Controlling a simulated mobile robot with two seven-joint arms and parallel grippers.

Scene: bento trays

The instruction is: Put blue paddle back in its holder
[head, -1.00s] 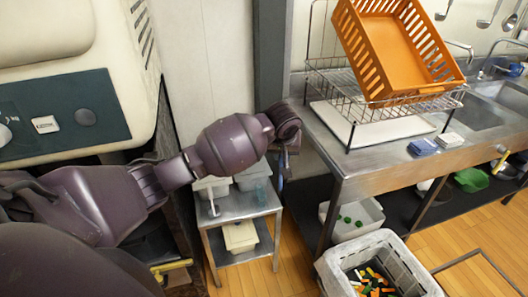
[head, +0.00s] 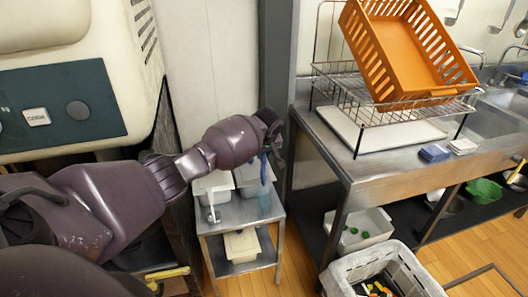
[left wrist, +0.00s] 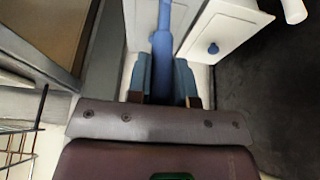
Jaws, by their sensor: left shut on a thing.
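My left gripper (head: 273,142) is shut on the blue paddle (head: 263,168), which hangs down from it over the small steel cart. In the left wrist view the blue handle (left wrist: 161,50) runs between the two fingers of my left gripper (left wrist: 163,75). A see-through bluish container (head: 264,198), perhaps the holder, stands on the cart's right side, just below the paddle. I cannot tell whether the paddle's lower end is inside it or in front of it. My right gripper is not in view.
The steel cart (head: 227,213) carries lidded white bins (head: 213,186) and a cream bin (head: 241,246) on its lower shelf. A steel counter (head: 375,170) with an orange crate (head: 400,55) on a wire rack stands right. A grey bin (head: 410,265) stands on the floor.

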